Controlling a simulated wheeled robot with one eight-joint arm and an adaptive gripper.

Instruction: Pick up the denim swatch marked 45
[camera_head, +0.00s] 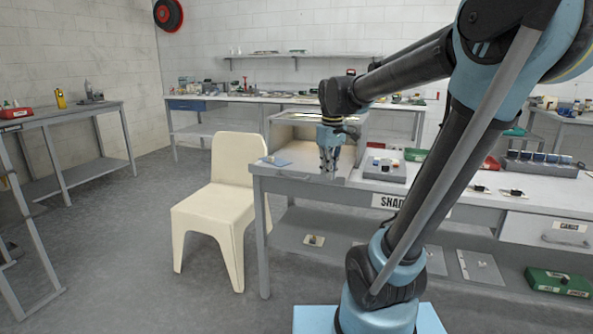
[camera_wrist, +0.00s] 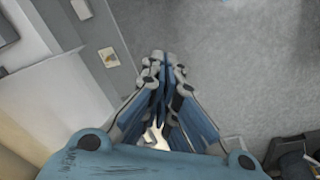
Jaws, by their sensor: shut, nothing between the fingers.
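A cream chair (camera_head: 222,200) stands against the bench's left end. A grey box-like cabinet (camera_head: 292,133) stands behind my gripper. A tray of small parts (camera_head: 385,169) is on its right. A small tan-and-white piece (camera_head: 314,240) lies on the lower shelf.

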